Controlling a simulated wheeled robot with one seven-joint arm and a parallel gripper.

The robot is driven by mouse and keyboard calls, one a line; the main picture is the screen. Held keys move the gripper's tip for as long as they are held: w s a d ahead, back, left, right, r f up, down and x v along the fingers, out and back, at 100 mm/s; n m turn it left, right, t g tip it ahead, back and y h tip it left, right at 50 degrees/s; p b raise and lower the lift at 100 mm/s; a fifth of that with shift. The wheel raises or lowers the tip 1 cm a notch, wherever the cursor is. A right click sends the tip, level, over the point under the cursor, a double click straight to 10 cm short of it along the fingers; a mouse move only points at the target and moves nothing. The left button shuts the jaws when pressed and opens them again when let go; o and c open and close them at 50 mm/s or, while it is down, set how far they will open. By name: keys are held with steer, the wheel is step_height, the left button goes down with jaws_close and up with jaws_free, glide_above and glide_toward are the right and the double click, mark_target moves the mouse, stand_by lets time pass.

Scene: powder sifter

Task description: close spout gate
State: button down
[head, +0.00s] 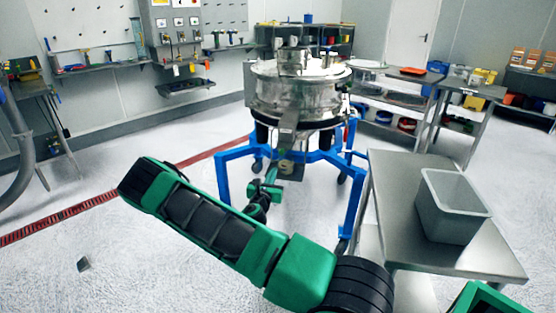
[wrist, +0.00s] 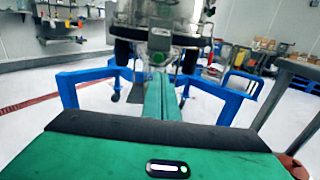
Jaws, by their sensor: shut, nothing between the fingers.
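The powder sifter (head: 300,95) is a round steel drum on a blue wheeled frame (head: 226,180). Its metal discharge spout (head: 287,130) hangs at the front. My green gripper (head: 270,178) is at the front of the frame, close to the sifter's lower parts in the picture. In the wrist view my two green fingers (wrist: 163,92) lie together with nothing between them, pointing at the sifter's underside (wrist: 158,38). I cannot tell whether the fingertips touch anything. The spout gate is too small to make out, and I cannot tell whether it is open or shut.
A steel table (head: 395,190) with a grey bin (head: 453,205) stands at the right, close to the frame. Blue frame legs (wrist: 68,92) stand on both sides of my fingers. The floor at left is mostly clear, with a red drain strip (head: 75,210).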

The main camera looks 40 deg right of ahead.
mark_target(281, 153)
steer(key=x, duration=1.4)
steer(key=shift+w+a+f, duration=0.1)
steer(key=shift+w, duration=0.1)
